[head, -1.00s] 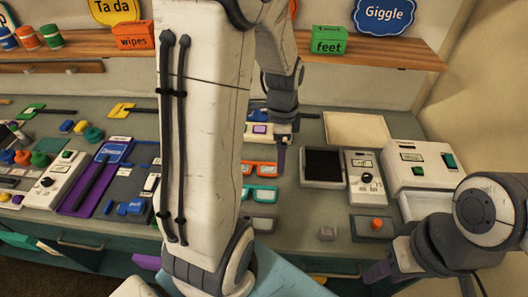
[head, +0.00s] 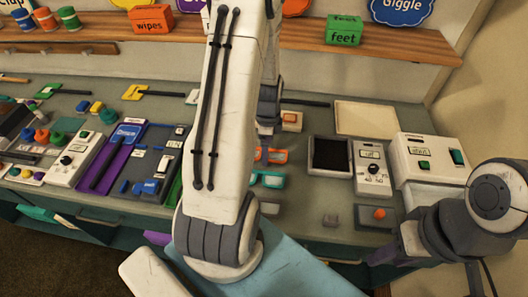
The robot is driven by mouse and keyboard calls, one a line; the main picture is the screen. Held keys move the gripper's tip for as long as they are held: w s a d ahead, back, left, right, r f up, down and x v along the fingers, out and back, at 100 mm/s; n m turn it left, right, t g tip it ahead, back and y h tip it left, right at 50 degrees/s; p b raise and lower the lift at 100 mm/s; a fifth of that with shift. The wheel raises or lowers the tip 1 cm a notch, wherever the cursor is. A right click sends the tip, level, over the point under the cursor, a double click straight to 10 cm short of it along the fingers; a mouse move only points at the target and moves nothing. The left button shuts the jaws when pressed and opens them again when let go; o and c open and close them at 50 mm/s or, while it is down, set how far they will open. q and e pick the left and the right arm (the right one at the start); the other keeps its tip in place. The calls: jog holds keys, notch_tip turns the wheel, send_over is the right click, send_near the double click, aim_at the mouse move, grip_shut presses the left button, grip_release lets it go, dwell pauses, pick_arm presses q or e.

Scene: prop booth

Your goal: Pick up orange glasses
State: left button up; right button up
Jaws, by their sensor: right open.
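The orange glasses (head: 276,155) lie on the grey counter just right of my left arm, which hides their left part. My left gripper (head: 266,130) is at the far end of that arm, beyond the glasses in the picture and apart from them. Its fingers are mostly hidden or too small to tell whether they are open. My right gripper (head: 384,258) is open and empty at the counter's front edge, lower right.
Teal glasses (head: 268,179) and grey glasses (head: 269,208) lie in front of the orange pair. A black-topped tray (head: 331,172), a device with a knob (head: 373,188) and a white box (head: 432,160) stand to the right. A wooden shelf (head: 290,42) runs behind.

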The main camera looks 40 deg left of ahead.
pick_arm(q)
notch_tip(320, 180, down, 2)
jog(key=c, duration=1.4)
